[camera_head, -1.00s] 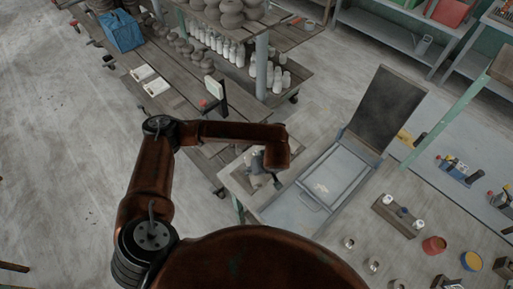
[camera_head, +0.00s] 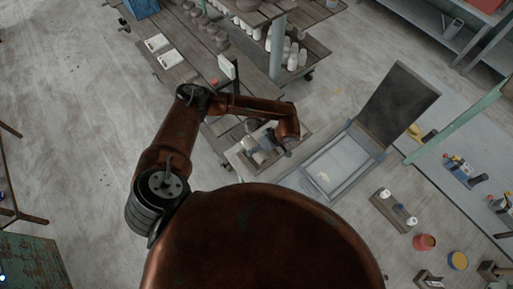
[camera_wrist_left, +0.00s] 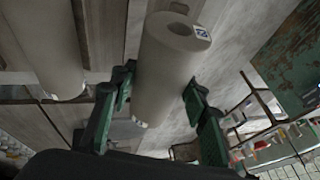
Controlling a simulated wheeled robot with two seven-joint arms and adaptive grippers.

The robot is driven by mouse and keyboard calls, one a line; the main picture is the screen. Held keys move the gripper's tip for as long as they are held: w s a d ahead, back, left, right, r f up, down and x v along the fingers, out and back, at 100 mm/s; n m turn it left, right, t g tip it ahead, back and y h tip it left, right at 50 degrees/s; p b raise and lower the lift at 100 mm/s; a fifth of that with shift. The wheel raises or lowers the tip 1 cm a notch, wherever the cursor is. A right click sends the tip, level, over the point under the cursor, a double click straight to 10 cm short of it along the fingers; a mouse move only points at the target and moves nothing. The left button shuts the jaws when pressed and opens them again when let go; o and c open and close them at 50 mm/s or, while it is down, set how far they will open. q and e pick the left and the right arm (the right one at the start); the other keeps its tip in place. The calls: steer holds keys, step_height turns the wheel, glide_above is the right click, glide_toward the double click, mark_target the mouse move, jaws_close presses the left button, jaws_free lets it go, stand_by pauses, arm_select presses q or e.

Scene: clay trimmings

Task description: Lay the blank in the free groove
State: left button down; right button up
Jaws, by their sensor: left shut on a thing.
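The blank is a pale grey clay cylinder with a hole in its end and a small blue-and-white mark (camera_wrist_left: 165,62). In the left wrist view it lies between the two green fingers of my left gripper (camera_wrist_left: 158,82), which is shut on it. A second pale cylinder (camera_wrist_left: 45,45) is at the left of that view, apart from the gripper. In the head view my left gripper (camera_head: 258,127) is small, over a light tray-like stand (camera_head: 240,163) with pale pieces (camera_head: 262,157). The grooves cannot be made out. My right gripper is not in view.
A lidded metal box stands open, its dark lid (camera_head: 398,105) raised, right of the stand. A wooden rack (camera_head: 394,212) with small bottles, a red pot (camera_head: 424,242) and a yellow-rimmed pot (camera_head: 457,260) are at right.

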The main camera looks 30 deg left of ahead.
arm_select(q)
steer(key=shift+f+b, duration=0.3)
steer(key=shift+f, duration=0.45)
steer(key=shift+f+b, duration=0.4)
steer(key=shift+f, duration=0.2)
steer(key=shift+f+b, duration=0.3)
steer(key=shift+f, duration=0.25)
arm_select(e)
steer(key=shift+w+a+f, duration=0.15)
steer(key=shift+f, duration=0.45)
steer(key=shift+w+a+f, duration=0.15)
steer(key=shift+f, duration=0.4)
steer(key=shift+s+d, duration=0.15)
arm_select(q)
steer(key=shift+f, duration=0.2)
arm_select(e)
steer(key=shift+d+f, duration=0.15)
arm_select(q)
steer(key=shift+s+f+b, duration=0.2)
steer(key=shift+f+b, duration=0.15)
steer(key=shift+b, duration=0.2)
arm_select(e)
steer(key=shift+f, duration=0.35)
